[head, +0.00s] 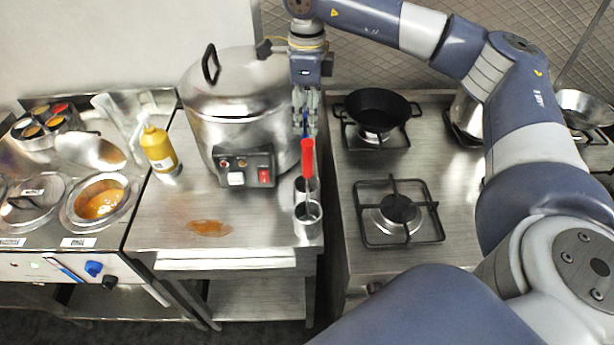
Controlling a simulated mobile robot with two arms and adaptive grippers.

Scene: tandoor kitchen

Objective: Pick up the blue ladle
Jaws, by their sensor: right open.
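The blue ladle shows only as a short piece of blue handle (305,124) between the fingers of my right gripper (306,118). Its lower part is hidden behind a red-handled ladle (308,158). My right gripper points down, open, with its fingers around or just in front of the blue handle; I cannot tell whether they touch it. The red-handled ladle stands upright in the front metal cup (308,226). A second metal cup (300,192) stands just behind it. My left gripper is not in view.
A large steel cooker (225,100) stands close on the left of my gripper. A yellow bottle (158,148) and an orange spill (209,228) are on the same steel counter. On the right is a stove with a black pan (377,106) and an empty burner (397,212).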

